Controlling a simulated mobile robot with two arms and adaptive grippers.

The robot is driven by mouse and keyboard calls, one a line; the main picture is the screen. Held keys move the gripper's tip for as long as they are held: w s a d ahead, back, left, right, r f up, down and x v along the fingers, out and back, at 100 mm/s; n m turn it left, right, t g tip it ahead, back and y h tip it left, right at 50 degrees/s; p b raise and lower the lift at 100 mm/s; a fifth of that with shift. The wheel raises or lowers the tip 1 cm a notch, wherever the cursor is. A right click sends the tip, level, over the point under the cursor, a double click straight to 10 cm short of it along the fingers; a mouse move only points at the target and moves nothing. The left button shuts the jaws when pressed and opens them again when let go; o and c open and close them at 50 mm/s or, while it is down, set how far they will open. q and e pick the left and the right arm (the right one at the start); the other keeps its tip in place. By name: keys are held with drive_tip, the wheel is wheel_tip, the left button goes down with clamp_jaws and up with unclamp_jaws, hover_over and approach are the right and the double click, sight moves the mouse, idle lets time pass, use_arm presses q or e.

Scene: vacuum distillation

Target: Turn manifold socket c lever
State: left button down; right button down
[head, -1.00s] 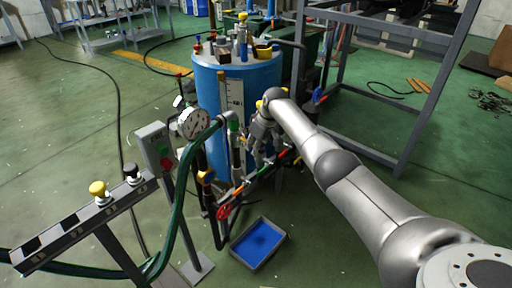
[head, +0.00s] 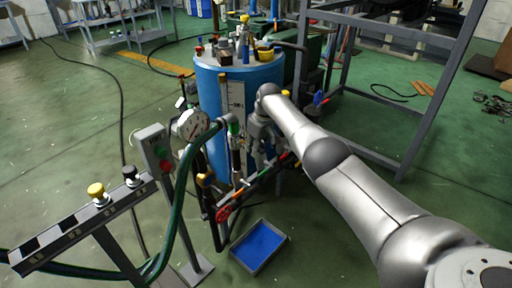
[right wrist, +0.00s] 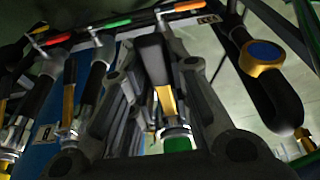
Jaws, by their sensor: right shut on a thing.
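The manifold (head: 262,176) is a dark sloping bar with orange, green and red marks, in front of the blue tank (head: 211,122). In the right wrist view its pipe with coloured marks (right wrist: 117,22) runs across the top. My right gripper (head: 262,150) is at the manifold's upper right part, partly hidden by my wrist. In the right wrist view its fingers (right wrist: 157,85) are closed around a dark lever-like handle (right wrist: 152,60) with a tan stem. I cannot read which socket this lever belongs to. My left gripper is not in view.
A pressure gauge (head: 193,125) and a green hose (head: 178,205) stand left of the manifold. A red handwheel (head: 223,213) is at its lower end. A blue tray (head: 259,247) lies on the floor below. A grey frame (head: 372,163) stands to the right.

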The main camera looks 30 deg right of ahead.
drive_tip(key=shift+w+r, duration=0.3)
drive_tip(key=shift+r, duration=0.15)
idle(0.3)
drive_tip(key=c, duration=1.4)
unclamp_jaws()
drive_tip(key=shift+s, duration=0.1)
drive_tip(key=shift+o, duration=0.4)
drive_tip(key=shift+s+f, duration=0.1)
drive_tip(key=shift+f, duration=0.1)
drive_tip(key=v, duration=1.2)
